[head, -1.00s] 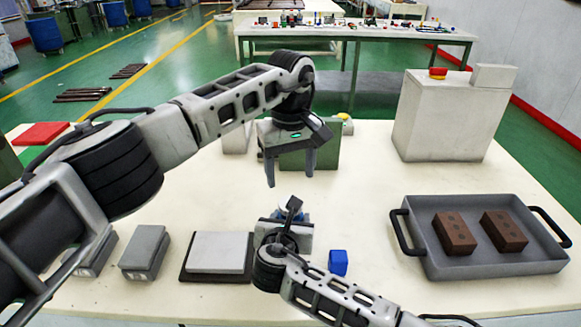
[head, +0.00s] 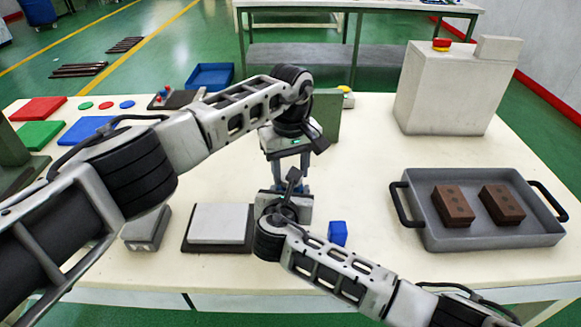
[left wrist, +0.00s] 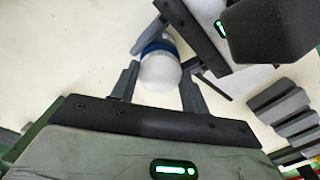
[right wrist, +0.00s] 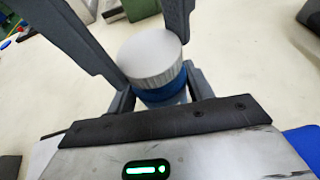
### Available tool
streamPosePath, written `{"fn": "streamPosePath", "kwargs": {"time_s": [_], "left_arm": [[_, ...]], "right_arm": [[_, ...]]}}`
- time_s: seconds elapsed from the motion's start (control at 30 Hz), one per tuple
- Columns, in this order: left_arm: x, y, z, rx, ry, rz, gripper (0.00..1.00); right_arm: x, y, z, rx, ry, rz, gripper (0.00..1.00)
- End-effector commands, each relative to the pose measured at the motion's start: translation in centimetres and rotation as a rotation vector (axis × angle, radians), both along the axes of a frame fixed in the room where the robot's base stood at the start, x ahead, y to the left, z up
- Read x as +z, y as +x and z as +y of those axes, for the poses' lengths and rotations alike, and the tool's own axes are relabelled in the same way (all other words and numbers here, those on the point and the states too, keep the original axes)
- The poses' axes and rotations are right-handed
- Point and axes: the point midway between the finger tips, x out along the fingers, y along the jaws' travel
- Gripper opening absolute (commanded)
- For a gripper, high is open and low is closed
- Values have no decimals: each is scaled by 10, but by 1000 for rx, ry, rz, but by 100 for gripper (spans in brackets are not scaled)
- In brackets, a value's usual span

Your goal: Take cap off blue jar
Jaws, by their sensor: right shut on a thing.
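The blue jar (right wrist: 165,97) shows in the right wrist view with its pale ribbed cap (right wrist: 151,57) on top. The cap also shows in the left wrist view (left wrist: 160,73), with a blue band of the jar (left wrist: 160,44) beside it. My right gripper (right wrist: 160,95) is shut on the jar's blue body, just below the cap. My left gripper (left wrist: 158,88) is open, its fingers on either side of the cap with small gaps. In the head view my left gripper (head: 285,187) points down just above my right gripper, and the jar is mostly hidden between them.
A blue block (head: 337,233) stands right of my right gripper. A grey tray (head: 440,238) with two brown bricks is at the right. A grey slab on a dark base (head: 218,224) lies to the left. A white box with a red button (head: 445,90) stands behind.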

Motion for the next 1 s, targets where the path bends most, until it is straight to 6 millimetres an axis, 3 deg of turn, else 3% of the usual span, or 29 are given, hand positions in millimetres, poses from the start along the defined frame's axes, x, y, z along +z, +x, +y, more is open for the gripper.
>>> {"fn": "streamPosePath", "kwargs": {"time_s": [0.27, 0.6, 0.93, 0.97, 1.0], "left_arm": [[0, 0, 0, 43, 0, 0, 18], [0, 0, 0, 550, 1, 1, 18], [0, -1, 0, 595, 0, 3, 18], [0, -1, 0, 595, 0, 3, 50], [0, 0, 0, 595, 0, 3, 62]], "right_arm": [[0, 0, 0, -1, 0, 0, 0], [0, 0, 0, -1, 0, 1, 0], [0, 0, 0, -1, 0, 1, 0], [0, 0, 0, -1, 0, 1, 0], [0, 0, 0, -1, 0, 1, 0]]}}
